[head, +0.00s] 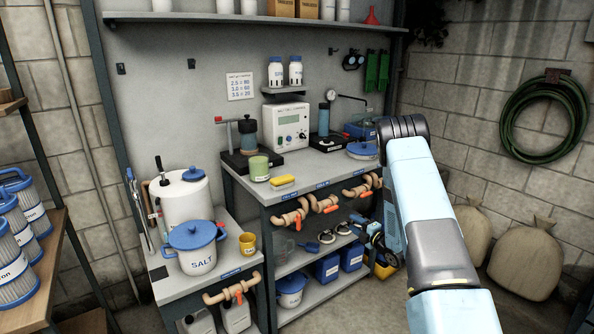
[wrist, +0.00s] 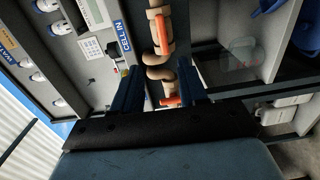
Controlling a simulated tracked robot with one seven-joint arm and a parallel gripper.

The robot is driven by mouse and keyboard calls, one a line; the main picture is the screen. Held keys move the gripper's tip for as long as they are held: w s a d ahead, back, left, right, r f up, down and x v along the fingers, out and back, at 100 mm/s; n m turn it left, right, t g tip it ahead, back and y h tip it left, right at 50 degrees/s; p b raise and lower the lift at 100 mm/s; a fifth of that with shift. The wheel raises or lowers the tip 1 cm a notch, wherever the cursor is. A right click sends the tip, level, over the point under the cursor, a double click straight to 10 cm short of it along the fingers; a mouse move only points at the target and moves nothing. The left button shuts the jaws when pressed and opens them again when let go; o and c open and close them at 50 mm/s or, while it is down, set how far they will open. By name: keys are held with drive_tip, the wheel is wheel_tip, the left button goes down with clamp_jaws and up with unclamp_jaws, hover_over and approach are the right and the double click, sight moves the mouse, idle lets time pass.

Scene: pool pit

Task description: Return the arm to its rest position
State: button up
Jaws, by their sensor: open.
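My pale blue arm (head: 440,215) rises on the right of the head view, bends at a dark elbow and reaches down beside the right end of the workbench. My gripper (head: 368,236) hangs low there, near the bench's front edge, partly hidden by the arm. In the wrist view its two dark blue fingers (wrist: 156,86) stand apart with nothing between them. Beyond them is a copper-coloured pipe (wrist: 158,50) with orange handles; it looks apart from the fingers, but the exact gap cannot be told.
A lower bench holds a salt pot (head: 195,250). A hose (head: 545,120) hangs at right. Filter cartridges (head: 15,260) stand left.

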wheel_tip(320, 180, up, 10)
drive_tip(key=w+m+h, duration=0.2)
drive_tip(key=m+h, duration=0.1)
drive_tip(key=s+r+m+g+h, duration=0.1)
drive_tip(key=s+r+m+h, duration=0.2)
drive_tip(key=r, duration=0.4)
drive_tip(key=s+d+r+m+g+h, duration=0.1)
drive_tip(key=s+r+m, duration=0.3)
drive_tip(key=r, duration=0.4)
drive_tip(key=s+r+m+g+h, duration=0.1)
drive_tip(key=s+r+m+h, duration=0.2)
drive_tip(key=r, duration=0.4)
drive_tip(key=s+a+r+m+g, duration=0.2)
drive_tip(key=s+r+m, duration=0.15)
drive_tip(key=s, duration=0.65)
drive_tip(key=s+a+r+m+g, duration=0.1)
drive_tip(key=s+r+m, duration=0.25)
drive_tip(key=s, duration=0.55)
drive_tip(key=s+a+m+g, duration=0.1)
drive_tip(key=s+a+g, duration=0.1)
drive_tip(key=s, duration=0.9)
drive_tip(key=s+a+m+g+y, duration=0.1)
drive_tip(key=s+a+m, duration=0.1)
drive_tip(key=s, duration=0.8)
drive_tip(key=shift+s+a+r+m+g, duration=0.3)
drive_tip(key=shift+s+a+g, duration=0.1)
drive_tip(key=shift+a, duration=0.1)
drive_tip(key=shift+w, duration=0.1)
